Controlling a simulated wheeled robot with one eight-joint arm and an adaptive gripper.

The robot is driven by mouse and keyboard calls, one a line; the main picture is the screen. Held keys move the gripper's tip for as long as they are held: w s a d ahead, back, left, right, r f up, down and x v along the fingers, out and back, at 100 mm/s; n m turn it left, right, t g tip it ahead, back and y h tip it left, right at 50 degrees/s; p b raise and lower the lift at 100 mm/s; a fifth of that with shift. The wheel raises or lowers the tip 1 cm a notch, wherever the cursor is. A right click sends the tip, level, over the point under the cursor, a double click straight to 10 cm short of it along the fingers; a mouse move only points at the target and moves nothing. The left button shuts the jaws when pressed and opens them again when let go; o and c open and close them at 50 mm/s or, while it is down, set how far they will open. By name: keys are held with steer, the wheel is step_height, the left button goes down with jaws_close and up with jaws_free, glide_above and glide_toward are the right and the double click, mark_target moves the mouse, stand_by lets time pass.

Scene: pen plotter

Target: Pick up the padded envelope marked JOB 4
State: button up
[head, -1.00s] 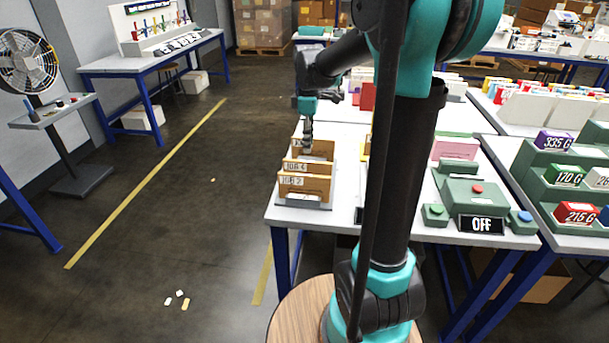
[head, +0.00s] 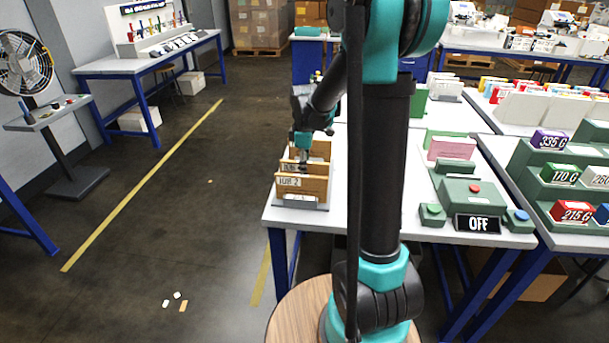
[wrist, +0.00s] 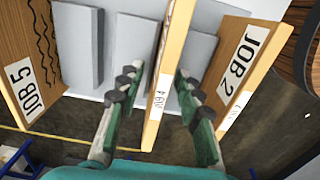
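The padded envelope marked JOB 4 (wrist: 172,60) stands upright in the wrist view, seen nearly edge-on, its label turned steeply away. My gripper (wrist: 157,82) is open, with one finger on each side of this envelope. A gap shows between each finger and the envelope. In the head view my gripper (head: 304,158) is down among the envelopes at the rack, and its fingertips are largely hidden. The envelope marked JOB 2 (wrist: 238,75) stands to the right in the wrist view and is frontmost in the head view (head: 314,188). The JOB 5 envelope (wrist: 22,60) stands to the left.
The light grey rack (head: 300,204) holding the envelopes sits at the left front corner of the white table (head: 370,200). A green device with an OFF sign (head: 477,224) stands to the right. The floor left of the table is mostly open.

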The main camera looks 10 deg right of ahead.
steer(key=shift+c, duration=0.4)
jaws_close()
steer(key=shift+r, duration=0.15)
